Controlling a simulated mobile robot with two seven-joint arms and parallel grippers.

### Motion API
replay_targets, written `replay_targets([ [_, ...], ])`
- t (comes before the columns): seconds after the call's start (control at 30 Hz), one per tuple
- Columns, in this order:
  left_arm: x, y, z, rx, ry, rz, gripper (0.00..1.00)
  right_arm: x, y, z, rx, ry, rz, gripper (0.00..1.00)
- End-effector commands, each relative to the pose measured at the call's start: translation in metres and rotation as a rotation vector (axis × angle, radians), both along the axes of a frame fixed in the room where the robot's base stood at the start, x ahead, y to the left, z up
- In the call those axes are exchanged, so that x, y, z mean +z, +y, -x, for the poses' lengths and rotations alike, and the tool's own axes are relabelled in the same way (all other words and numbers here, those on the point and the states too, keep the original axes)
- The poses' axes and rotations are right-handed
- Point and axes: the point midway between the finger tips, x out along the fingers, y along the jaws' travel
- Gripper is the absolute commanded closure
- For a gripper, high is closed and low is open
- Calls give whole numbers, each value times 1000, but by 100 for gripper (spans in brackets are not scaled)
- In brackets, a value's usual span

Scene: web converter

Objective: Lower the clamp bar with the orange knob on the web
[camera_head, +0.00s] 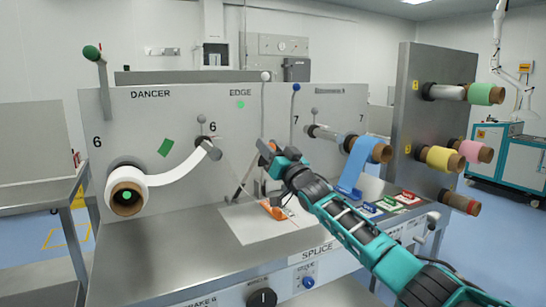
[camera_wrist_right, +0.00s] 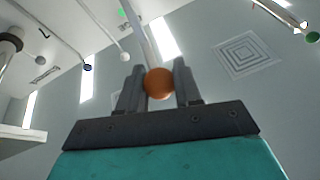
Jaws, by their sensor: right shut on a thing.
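The orange knob (camera_wrist_right: 160,83) sits between the two fingers of my right gripper (camera_wrist_right: 160,88) in the right wrist view, and the gripper is shut on it. A thin pale bar (camera_wrist_right: 139,35) runs up from the knob. In the head view my right gripper (camera_head: 267,150) is in front of the grey panel, above the splice table, and largely hides the knob. The white web (camera_head: 172,176) runs from a roll (camera_head: 127,192) at left to a roller (camera_head: 209,149). A white sheet (camera_head: 258,226) lies on the table below the gripper. My left gripper is not in view.
Levers with a white knob (camera_head: 265,76) and a blue knob (camera_head: 295,87) stand behind my right gripper. A blue web (camera_head: 356,162) hangs to its right. An orange object (camera_head: 273,210) lies on the sheet. The table's left part (camera_head: 190,245) is clear.

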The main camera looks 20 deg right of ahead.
Motion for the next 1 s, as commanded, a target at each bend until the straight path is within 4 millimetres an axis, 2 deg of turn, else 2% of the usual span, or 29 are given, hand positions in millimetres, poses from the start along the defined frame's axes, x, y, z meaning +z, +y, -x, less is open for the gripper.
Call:
replay_targets([
  [0.4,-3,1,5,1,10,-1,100,3,0,-1,0,-4,-2,100],
  [0.43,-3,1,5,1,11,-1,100,3,-1,-1,-1,-4,-1,66],
  [0.6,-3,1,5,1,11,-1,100,2,0,-1,0,-2,-1,49],
  [0.7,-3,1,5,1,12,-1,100,2,0,-1,0,-1,0,43],
  [1.0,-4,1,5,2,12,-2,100,-1,0,1,1,1,-1,43],
])
